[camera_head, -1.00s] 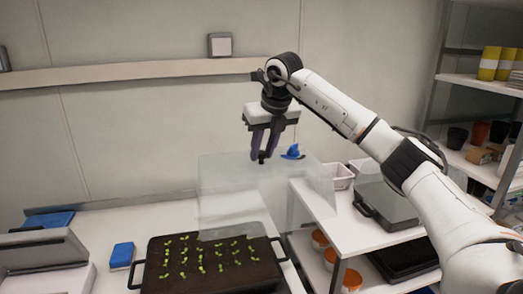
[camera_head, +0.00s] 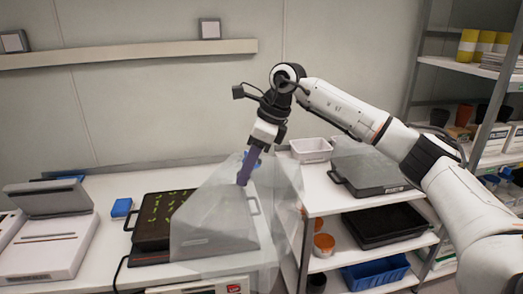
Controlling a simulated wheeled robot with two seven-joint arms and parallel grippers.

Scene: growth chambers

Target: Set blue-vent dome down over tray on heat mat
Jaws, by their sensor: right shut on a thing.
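My right gripper (camera_head: 243,181) is shut on the top of a clear dome (camera_head: 213,222). A bit of the blue vent (camera_head: 256,161) shows behind the fingers. The dome hangs tilted and overlaps the right part of the seedling tray (camera_head: 150,236) in the head view; I cannot tell how high it is above it. The tray is black, with green seedlings (camera_head: 160,204) in dark soil, and stands on the white bench. My left gripper is out of view.
A blue block (camera_head: 121,207) lies left of the tray, and a grey-lidded white device (camera_head: 48,240) stands farther left. At right, a shelf unit (camera_head: 318,205) holds another covered tray (camera_head: 370,180) and a white basket (camera_head: 311,149). A controller box (camera_head: 215,287) is at the front.

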